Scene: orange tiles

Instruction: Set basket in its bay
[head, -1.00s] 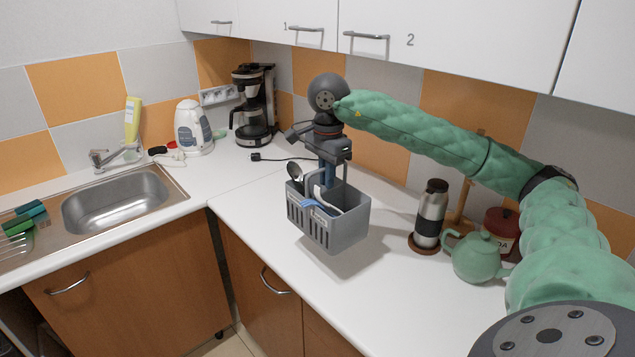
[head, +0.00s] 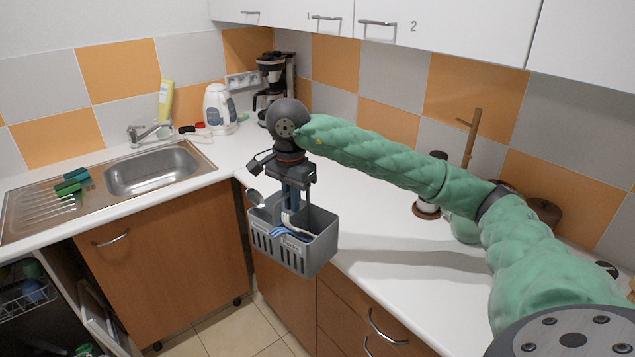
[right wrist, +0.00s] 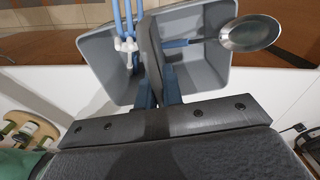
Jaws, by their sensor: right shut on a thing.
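The grey basket (head: 318,252) has slotted sides and holds a spoon and blue-handled cutlery. In the head view it hangs in the air at the counter's front edge, roughly upright. My right gripper (head: 293,200) is above it, shut on its middle divider. In the right wrist view, the fingers (right wrist: 158,97) pinch the divider of the basket (right wrist: 205,72), with the spoon (right wrist: 250,33) on one side. An open wire rack (head: 20,302) with dishes shows low at the left edge of the head view; I cannot make out a bay in it. My left gripper is out of view.
The white counter (head: 375,260) is clear in front of the teapot (head: 463,229), which my right arm partly hides. The sink (head: 155,170) with green things on its drainer lies left. Open floor (head: 235,330) shows below.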

